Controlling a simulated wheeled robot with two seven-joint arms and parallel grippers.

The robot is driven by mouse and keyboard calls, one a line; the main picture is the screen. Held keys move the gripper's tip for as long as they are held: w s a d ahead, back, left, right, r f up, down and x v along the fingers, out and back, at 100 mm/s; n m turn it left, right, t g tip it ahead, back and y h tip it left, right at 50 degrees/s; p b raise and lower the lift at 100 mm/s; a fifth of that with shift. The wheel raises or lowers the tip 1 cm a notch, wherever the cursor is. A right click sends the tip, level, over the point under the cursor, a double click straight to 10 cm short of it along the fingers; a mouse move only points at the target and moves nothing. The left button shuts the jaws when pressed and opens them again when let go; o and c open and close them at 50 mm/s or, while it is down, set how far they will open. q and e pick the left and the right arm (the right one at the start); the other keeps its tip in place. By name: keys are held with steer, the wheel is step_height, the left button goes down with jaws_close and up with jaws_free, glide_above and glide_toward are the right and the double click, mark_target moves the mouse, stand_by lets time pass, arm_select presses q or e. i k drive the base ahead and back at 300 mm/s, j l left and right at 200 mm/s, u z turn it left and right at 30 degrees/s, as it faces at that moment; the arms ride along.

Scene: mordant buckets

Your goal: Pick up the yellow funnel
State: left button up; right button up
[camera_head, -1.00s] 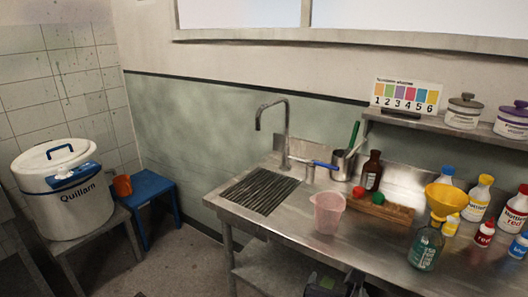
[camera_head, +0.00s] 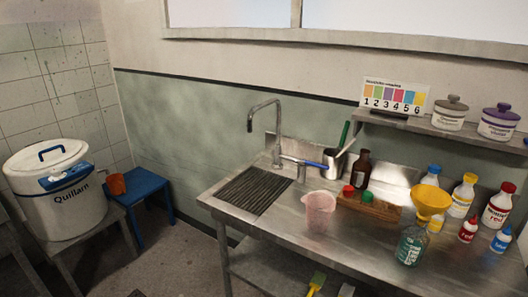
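The yellow funnel (camera_head: 431,201) sits upright in the mouth of a clear greenish bottle (camera_head: 411,246) near the right end of the steel counter. Its wide cone faces up, and its spout is hidden in the bottle's neck. Neither of my grippers shows in the head view, so I cannot see whether they are open or shut.
The steel counter (camera_head: 344,236) holds a pink jug (camera_head: 319,213), a wooden rack (camera_head: 367,206), a brown bottle (camera_head: 361,170) and a sink tap (camera_head: 277,135). Several dye bottles, including a red-labelled one (camera_head: 498,206), stand close behind and right of the funnel. A shelf (camera_head: 410,126) hangs above.

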mark_target(430, 200)
steer(key=z, duration=1.3)
